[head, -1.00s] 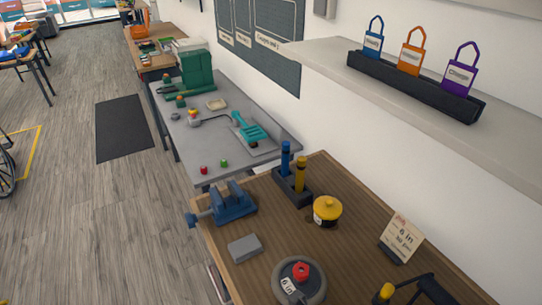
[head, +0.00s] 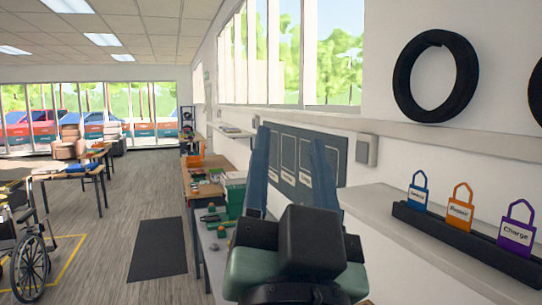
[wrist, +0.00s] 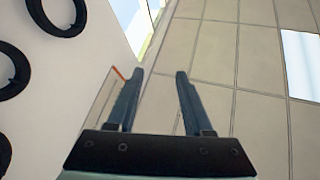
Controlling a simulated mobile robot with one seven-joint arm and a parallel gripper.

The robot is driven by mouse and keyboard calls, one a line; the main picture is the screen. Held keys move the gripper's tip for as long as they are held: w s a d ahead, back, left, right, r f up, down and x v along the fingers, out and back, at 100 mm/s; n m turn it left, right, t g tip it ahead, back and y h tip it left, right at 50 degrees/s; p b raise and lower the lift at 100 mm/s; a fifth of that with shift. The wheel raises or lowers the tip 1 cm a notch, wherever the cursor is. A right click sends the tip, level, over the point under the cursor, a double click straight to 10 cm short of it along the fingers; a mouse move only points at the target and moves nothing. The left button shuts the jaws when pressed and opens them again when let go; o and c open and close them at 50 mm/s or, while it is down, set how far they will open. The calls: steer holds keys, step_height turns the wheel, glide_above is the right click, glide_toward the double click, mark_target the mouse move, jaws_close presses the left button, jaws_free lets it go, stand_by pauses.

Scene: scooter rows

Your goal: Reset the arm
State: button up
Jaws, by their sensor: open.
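My gripper (head: 292,148) is raised in the head view, with two blue-grey fingers pointing up and spread well apart. Nothing is between them. In the wrist view the open gripper (wrist: 157,75) faces the tiled ceiling (wrist: 215,50) and the upper wall, touching nothing. My gripper and its dark and green body hide much of the near workbench in the head view.
A wall shelf (head: 400,240) at the right holds a black rack (head: 470,243) with blue, orange and purple tags. Black tires (head: 436,76) hang above. A wheelchair (head: 30,240) stands at the left.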

steer(key=s+a+r+n+t, duration=0.1)
steer(key=s+r+n+t, duration=0.2)
steer(key=s+r, duration=0.2)
steer(key=shift+s+a+r+n+y, duration=0.3)
steer(key=shift+a+r+y, duration=0.1)
steer(key=shift+r, duration=0.25)
